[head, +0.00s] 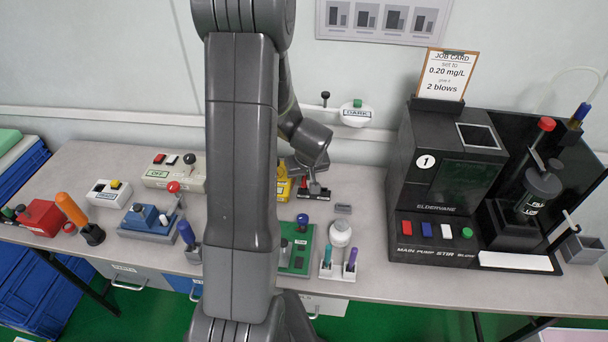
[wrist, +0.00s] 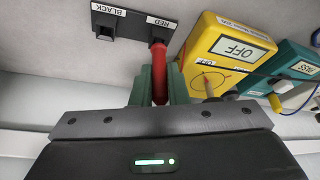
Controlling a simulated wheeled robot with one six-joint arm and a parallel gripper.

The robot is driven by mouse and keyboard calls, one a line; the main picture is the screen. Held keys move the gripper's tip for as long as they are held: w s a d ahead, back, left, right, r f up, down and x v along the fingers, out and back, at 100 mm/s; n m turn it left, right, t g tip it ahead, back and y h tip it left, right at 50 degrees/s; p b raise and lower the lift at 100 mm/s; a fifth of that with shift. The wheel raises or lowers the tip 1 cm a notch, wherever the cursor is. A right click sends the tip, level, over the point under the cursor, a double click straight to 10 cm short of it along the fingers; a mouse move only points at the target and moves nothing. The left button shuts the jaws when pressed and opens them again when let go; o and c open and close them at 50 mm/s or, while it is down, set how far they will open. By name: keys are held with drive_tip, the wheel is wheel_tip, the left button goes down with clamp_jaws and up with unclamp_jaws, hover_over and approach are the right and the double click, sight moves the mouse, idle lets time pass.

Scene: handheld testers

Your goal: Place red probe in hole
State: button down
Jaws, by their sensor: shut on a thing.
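The red probe (wrist: 160,75) is between the green fingers of my gripper (wrist: 160,88), which is shut on it. The probe's far end meets the dark holder block (wrist: 128,27) at the socket under the RED label (wrist: 161,22). I cannot tell how deep its tip sits, as the probe covers the opening. The BLACK label (wrist: 108,9) marks the other socket, which looks empty.
The yellow meter (wrist: 228,55), reading OFF, stands close to the right of my gripper in the wrist view, with a teal device (wrist: 287,70) beyond it.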

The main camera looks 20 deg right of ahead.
drive_tip(key=shift+f, duration=0.2)
drive_tip(key=c, duration=1.4)
unclamp_jaws()
drive_tip(key=shift+r, duration=0.15)
drive_tip(key=shift+s+r, duration=0.1)
drive_tip(key=shift+r, duration=0.5)
drive_tip(key=v, duration=1.1)
drive_tip(key=shift+s+a+f, duration=0.1)
